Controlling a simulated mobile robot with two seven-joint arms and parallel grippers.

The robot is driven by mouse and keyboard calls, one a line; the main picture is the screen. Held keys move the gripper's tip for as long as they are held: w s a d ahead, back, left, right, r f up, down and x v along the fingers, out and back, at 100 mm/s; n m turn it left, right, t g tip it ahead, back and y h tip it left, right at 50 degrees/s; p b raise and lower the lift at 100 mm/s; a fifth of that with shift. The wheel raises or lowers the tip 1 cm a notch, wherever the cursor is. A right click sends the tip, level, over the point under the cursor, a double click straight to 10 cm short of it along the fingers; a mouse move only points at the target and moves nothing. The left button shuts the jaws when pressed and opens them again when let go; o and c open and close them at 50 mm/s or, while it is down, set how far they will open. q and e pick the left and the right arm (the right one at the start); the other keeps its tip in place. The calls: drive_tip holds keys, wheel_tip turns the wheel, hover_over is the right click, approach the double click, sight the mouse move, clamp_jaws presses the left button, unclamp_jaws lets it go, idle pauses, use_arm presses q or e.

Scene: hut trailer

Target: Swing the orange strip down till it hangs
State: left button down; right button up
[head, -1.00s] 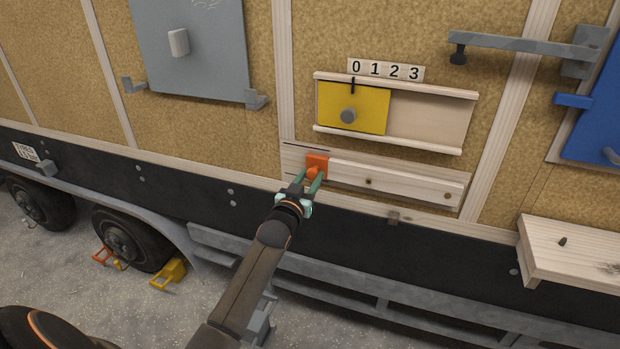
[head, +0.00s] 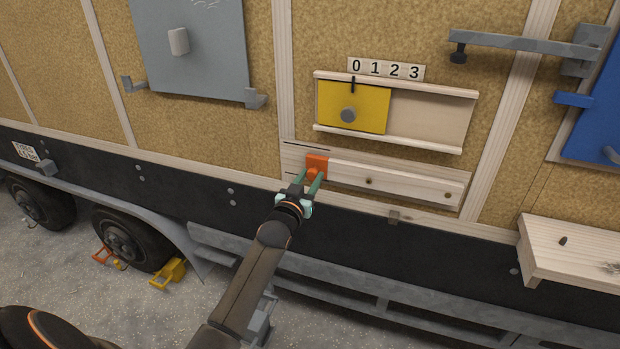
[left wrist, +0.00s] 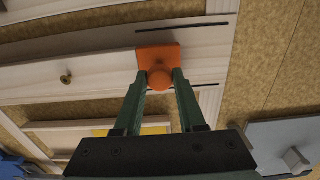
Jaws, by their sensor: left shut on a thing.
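An orange plate with a round knob (head: 316,165) sits at the left end of a pale wooden strip (head: 410,187) on the trailer wall. The strip lies along a wider pale board, sloping slightly down to the right in the head view. A bolt head (head: 368,181) shows partway along it. My left gripper (head: 313,181) is shut on the orange knob. In the left wrist view, the orange plate (left wrist: 158,52) is at the top middle, and the green fingers (left wrist: 161,88) lie on either side of its round knob (left wrist: 160,78). My right gripper is not in view.
Above is a yellow sliding panel (head: 380,98) in a wooden track under number tiles (head: 385,69). A grey panel (head: 190,50) is at upper left. A wooden shelf (head: 570,245) juts out at right. The dark trailer rail (head: 400,240) runs below the strip.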

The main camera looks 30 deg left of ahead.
use_arm(q)
drive_tip(key=d+f+n+b, duration=0.1)
drive_tip(key=f+n+b, duration=0.1)
drive_tip(key=f+b, duration=0.2)
drive_tip(key=d+f+n+b, duration=0.2)
drive_tip(key=f+n+b, duration=0.1)
drive_tip(key=f, duration=0.8)
drive_tip(key=shift+w+d+n+b, duration=0.25)
drive_tip(key=shift+w+n+b, duration=0.1)
drive_tip(key=shift+b, duration=0.5)
drive_tip(key=shift+f, duration=0.1)
drive_tip(key=c, duration=0.5)
unclamp_jaws()
drive_tip(key=shift+c, duration=0.2)
drive_tip(key=shift+o, duration=0.2)
